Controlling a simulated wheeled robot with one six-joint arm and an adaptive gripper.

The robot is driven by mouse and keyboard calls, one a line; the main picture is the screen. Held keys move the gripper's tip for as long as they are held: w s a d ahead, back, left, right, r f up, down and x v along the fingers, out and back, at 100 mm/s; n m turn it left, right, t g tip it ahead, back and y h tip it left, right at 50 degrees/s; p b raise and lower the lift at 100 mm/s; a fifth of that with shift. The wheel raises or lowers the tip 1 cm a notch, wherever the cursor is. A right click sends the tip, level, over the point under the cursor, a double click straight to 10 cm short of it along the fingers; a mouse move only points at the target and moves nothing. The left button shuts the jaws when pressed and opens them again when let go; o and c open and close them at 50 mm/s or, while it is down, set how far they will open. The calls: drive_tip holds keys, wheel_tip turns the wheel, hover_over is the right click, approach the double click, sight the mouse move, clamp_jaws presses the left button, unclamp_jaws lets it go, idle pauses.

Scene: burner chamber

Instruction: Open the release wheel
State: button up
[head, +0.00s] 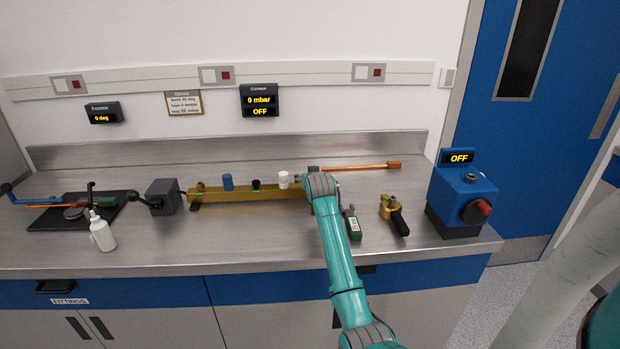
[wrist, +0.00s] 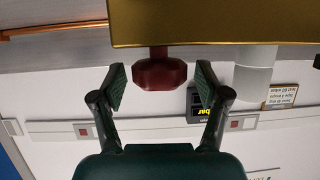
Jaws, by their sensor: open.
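A dark red wheel (wrist: 160,74), likely the release wheel, shows in the wrist view on a short stem against the brass block (wrist: 210,22). My gripper (wrist: 160,88) is open, with one finger on each side of the wheel. A gap shows between each finger and the wheel, and I see no contact. In the head view the long brass block (head: 245,193) lies on the steel bench. My arm ends at its right end and hides the wheel and my fingers there.
A blue cap (head: 227,182) and a white cap (head: 283,180) stand on the brass block. A copper pipe (head: 360,167) runs right behind my arm. A green item (head: 352,224), a brass valve (head: 392,211) and a blue unit (head: 463,199) reading OFF stand to the right.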

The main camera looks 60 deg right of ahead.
drive_tip(key=c, duration=1.2)
drive_tip(key=shift+n+y, duration=0.3)
drive_tip(key=shift+s+d+n+t+y, duration=0.1)
drive_tip(key=shift+n+t+y, duration=0.7)
drive_tip(key=shift+n+t, duration=0.1)
drive_tip(key=n+t+y, duration=0.2)
drive_tip(key=n+y, duration=0.2)
drive_tip(key=y, duration=0.1)
drive_tip(key=shift+r, duration=0.1)
drive_tip(key=n+y, duration=0.4)
drive_tip(key=y, duration=0.1)
drive_tip(key=shift+n, duration=0.4)
drive_tip(key=shift+n+g+y, duration=0.5)
drive_tip(key=shift+n+y, duration=0.9)
drive_tip(key=shift+y, duration=0.1)
drive_tip(key=shift+n+g+y, duration=0.4)
drive_tip(key=shift+n+y, duration=0.2)
drive_tip(key=shift+y, duration=0.2)
